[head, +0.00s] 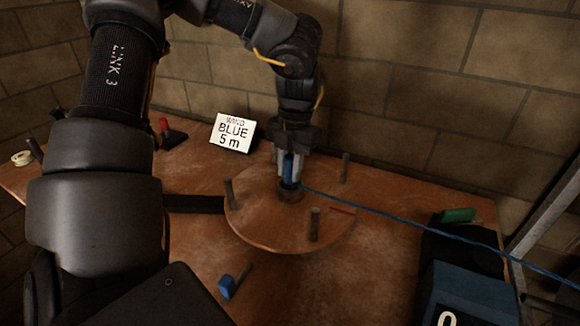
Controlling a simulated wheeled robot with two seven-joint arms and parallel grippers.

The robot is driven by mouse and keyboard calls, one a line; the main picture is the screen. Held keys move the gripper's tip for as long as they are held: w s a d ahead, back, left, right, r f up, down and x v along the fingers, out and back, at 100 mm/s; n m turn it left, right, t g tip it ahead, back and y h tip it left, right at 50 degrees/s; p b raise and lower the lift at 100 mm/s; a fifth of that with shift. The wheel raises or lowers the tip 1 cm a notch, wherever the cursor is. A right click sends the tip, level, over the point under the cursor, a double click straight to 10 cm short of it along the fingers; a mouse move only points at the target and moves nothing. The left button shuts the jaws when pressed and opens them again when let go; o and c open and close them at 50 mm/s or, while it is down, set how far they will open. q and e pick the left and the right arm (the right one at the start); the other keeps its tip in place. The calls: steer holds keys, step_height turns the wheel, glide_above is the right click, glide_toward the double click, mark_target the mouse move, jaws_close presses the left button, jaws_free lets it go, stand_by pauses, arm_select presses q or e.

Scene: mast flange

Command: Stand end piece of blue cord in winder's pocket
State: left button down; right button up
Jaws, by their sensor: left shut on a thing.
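The winder (262,232) is a round wooden disc with several upright pegs, lying on the brown table. A dark round pocket (291,195) stands near its middle. My left gripper (290,172) points straight down over the pocket and is shut on the blue end piece (288,170), which is upright. The end piece's lower end is at the pocket's mouth; I cannot tell how deep it sits. The blue cord (400,219) runs from there to the right, off the picture. My right gripper does not show.
A sign (233,132) reading "WIND BLUE 5 m" stands behind the winder. A blue-handled tool (226,286) lies in front. A blue box (470,296) with a counter digit and a green piece (457,215) are at right. A brick wall closes the back.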

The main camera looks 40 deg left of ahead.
mark_target(291, 156)
arm_select(q)
steer(key=c, duration=1.1)
jaws_free()
steer(key=r, duration=0.2)
steer(key=w+r, duration=0.1)
steer(key=r, duration=0.1)
steer(key=shift+r, duration=0.3)
steer(key=r, duration=0.2)
steer(key=r+p, duration=0.1)
steer(key=r, duration=0.1)
steer(key=r+p, duration=0.1)
steer(key=r, duration=0.1)
steer(key=shift+w+a, duration=0.15)
steer(key=shift+w, duration=0.25)
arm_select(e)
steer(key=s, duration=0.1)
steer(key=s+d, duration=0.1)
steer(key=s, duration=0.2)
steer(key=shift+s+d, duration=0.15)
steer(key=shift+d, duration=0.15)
arm_select(q)
steer(key=shift+r, duration=0.1)
